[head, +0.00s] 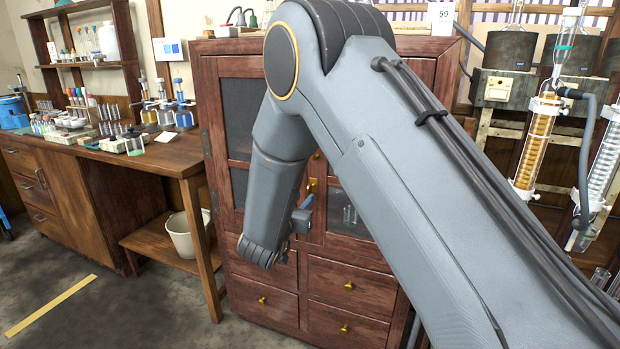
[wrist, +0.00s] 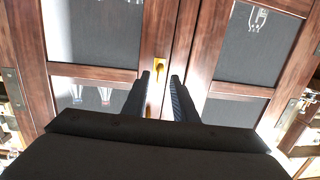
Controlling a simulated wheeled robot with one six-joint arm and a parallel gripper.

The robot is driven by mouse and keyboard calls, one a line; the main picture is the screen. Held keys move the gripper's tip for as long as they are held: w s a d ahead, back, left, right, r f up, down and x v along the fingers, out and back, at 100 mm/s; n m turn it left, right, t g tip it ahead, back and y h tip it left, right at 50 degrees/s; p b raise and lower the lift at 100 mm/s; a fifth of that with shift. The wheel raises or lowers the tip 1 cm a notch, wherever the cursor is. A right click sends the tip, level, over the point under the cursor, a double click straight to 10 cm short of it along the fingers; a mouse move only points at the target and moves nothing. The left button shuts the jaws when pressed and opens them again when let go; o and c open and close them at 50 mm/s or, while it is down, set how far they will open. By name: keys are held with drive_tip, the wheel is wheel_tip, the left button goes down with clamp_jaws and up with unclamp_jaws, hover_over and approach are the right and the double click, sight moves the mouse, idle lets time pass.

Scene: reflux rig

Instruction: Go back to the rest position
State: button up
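My gripper (wrist: 160,76) shows in the wrist view as two dark fingers spread apart with a clear gap between them and nothing held. It points at the doors of a reddish wooden cabinet (wrist: 95,73); a brass handle (wrist: 160,69) shows between the fingertips. I cannot tell whether the fingers touch the cabinet. In the head view my arm is bent, with its forearm hanging down before the cabinet (head: 232,255), and it hides much of the doors. The gripper itself is mostly hidden there.
A wooden bench (head: 155,157) with racks and bottles stands at the left, a pale bucket (head: 187,235) on its lower shelf. Glass condensers (head: 535,140) and heating units (head: 508,50) stand at the right. The floor at the lower left is clear, with a yellow strip (head: 50,305).

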drive_tip(key=s+d+n+g+y+p, duration=0.1)
drive_tip(key=s+d+g, duration=0.4)
drive_tip(key=s, duration=0.8)
drive_tip(key=s+d+r+n+g+y+p, duration=0.1)
drive_tip(key=s+d+g+y+p, duration=0.1)
drive_tip(key=s+d+g, duration=0.4)
drive_tip(key=s+d+r+n+g+y+p, duration=0.1)
drive_tip(key=s+d+g, duration=0.4)
drive_tip(key=s+d, duration=0.9)
drive_tip(key=s, duration=0.6)
drive_tip(key=shift+s+y, duration=0.3)
drive_tip(key=shift+s, duration=0.1)
drive_tip(key=shift+o, duration=0.3)
